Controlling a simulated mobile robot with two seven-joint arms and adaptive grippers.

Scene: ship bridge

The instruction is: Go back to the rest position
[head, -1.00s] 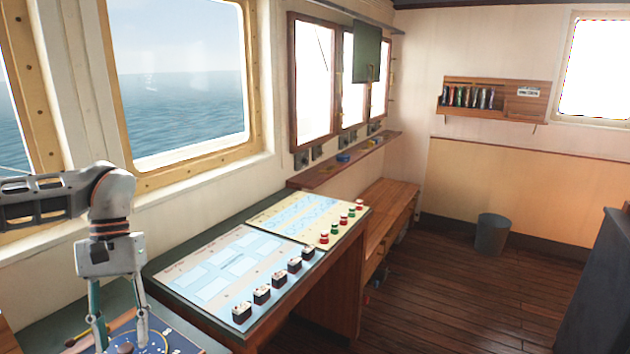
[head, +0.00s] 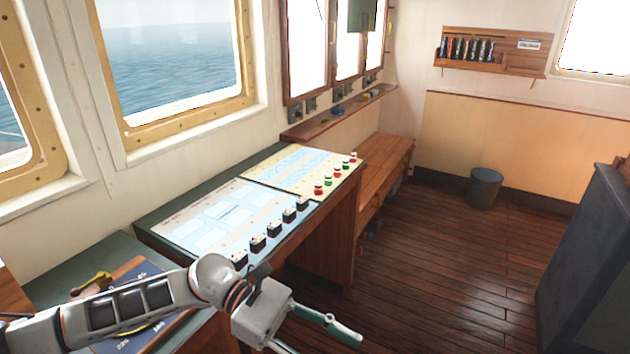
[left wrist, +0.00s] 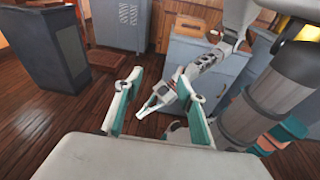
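My left gripper (head: 318,340) is at the bottom of the head view, to the right of the console's front edge and above the floor. It points to the lower right. In the left wrist view my left gripper (left wrist: 158,82) has its two teal-backed fingers wide apart with nothing between them. My right arm shows beyond them in the left wrist view, with the right gripper (left wrist: 155,103) pointing down to the left; it is small, and its opening is unclear.
A chart console (head: 160,236) with black and coloured switches stands ahead. A blue dial panel (head: 125,275) lies partly behind my left arm. A wooden bench (head: 385,165), grey bin (head: 485,188) and dark cabinet (head: 590,260) surround open plank floor (head: 430,270).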

